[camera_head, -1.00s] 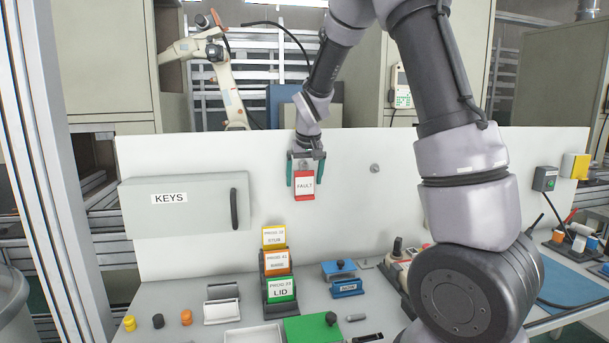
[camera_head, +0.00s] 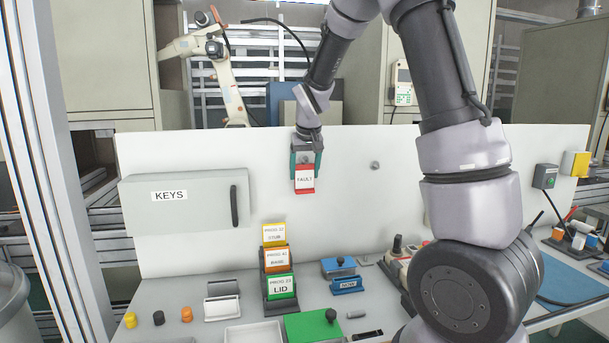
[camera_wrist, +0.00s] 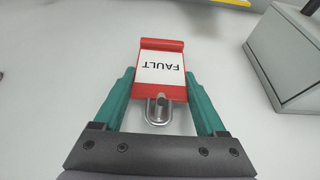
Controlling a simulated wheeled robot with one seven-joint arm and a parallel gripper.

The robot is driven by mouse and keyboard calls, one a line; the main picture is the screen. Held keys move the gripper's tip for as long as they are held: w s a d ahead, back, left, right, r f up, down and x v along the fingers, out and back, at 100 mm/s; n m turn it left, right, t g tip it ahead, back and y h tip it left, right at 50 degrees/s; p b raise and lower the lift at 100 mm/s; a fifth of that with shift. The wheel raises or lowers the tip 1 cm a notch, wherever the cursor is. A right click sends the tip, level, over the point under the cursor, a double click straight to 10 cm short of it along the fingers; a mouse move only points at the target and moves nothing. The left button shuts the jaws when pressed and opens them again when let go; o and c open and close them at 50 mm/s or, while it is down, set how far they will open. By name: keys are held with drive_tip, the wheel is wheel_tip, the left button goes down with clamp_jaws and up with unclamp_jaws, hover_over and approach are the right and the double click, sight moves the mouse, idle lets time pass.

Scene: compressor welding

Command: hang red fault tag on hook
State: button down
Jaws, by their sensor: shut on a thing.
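The red fault tag (camera_head: 305,180) has a white label reading FAULT and is upright against the white back panel; it also shows in the wrist view (camera_wrist: 161,70). My gripper (camera_head: 306,167) comes from above and is shut on the tag, one green finger at each side edge. In the wrist view a metal loop (camera_wrist: 159,117) on the tag surrounds a small peg end. I cannot tell how far the loop sits on that peg. A separate round hook or peg (camera_head: 375,165) on the panel, right of the tag, is bare.
A grey KEYS box (camera_head: 187,205) juts from the panel on the left. Below the tag stands a rack of yellow, orange and green cards (camera_head: 280,286). A blue block (camera_head: 347,286) and green plate (camera_head: 312,327) lie on the bench. The panel between tag and bare peg is clear.

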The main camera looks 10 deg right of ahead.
drive_tip(key=s, duration=0.6)
drive_tip(key=shift+s, duration=0.15)
idle(0.4)
drive_tip(key=shift+r, duration=0.1)
idle(1.0)
